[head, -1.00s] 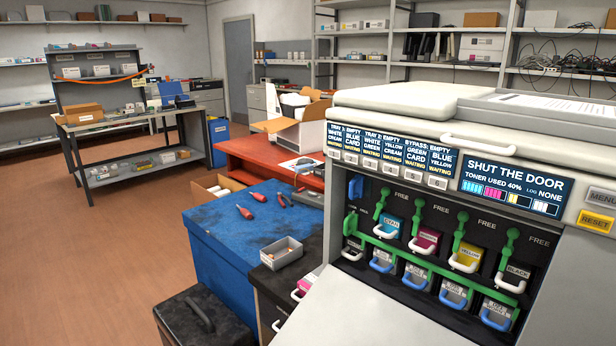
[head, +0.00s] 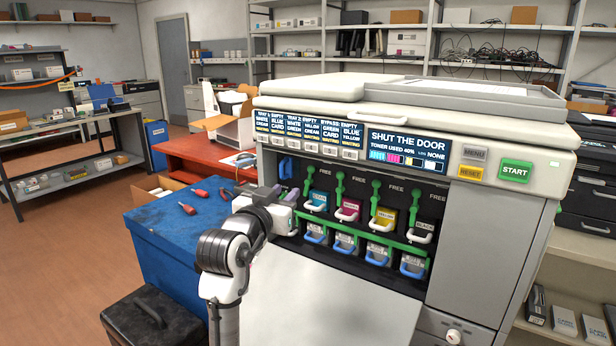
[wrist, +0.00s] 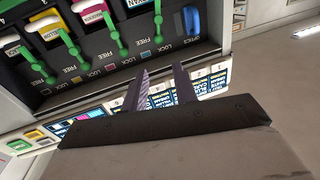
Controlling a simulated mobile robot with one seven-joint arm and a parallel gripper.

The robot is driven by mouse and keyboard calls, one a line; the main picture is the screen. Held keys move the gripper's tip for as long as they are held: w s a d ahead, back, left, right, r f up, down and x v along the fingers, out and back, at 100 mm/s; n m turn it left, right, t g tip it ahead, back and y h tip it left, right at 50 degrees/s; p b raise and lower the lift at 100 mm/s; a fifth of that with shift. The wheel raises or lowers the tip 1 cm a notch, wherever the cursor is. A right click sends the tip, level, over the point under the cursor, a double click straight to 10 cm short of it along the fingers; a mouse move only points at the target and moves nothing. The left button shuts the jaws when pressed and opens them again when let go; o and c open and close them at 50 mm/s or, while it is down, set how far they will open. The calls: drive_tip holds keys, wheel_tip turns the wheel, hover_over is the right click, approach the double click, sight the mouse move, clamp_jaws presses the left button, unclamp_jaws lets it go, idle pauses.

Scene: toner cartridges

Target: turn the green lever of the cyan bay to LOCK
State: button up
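The cyan cartridge (head: 319,199) sits in the open printer bay row, with a white handle. The cyan bay's green lever (head: 309,181) stands upright at its left, near a FREE label. In the wrist view, that lever (wrist: 158,28) is at the top, close to printed FREE and LOCK labels. My gripper (head: 285,194) is at the left end of the bay opening, left of and in front of the cyan bay. In the wrist view its two fingers (wrist: 162,78) are apart with nothing between them, not touching the lever.
Magenta (head: 348,210), yellow (head: 383,218) and black (head: 422,231) bays line up to the right, each with a green lever. A green bar (head: 360,232) runs below. A blue lever (head: 287,168) is at far left. The printer's door (head: 330,300) hangs open in front.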

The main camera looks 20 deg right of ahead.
sight(310, 171)
drive_tip(key=p+x, duration=0.4)
drive_tip(key=x, duration=0.8)
drive_tip(key=shift+w+d, duration=0.2)
drive_tip(key=shift+d, duration=0.1)
drive_tip(key=shift+w+d+f, duration=0.1)
drive_tip(key=shift+w+d, duration=0.25)
drive_tip(key=shift+w, duration=0.1)
drive_tip(key=shift+c, duration=0.5)
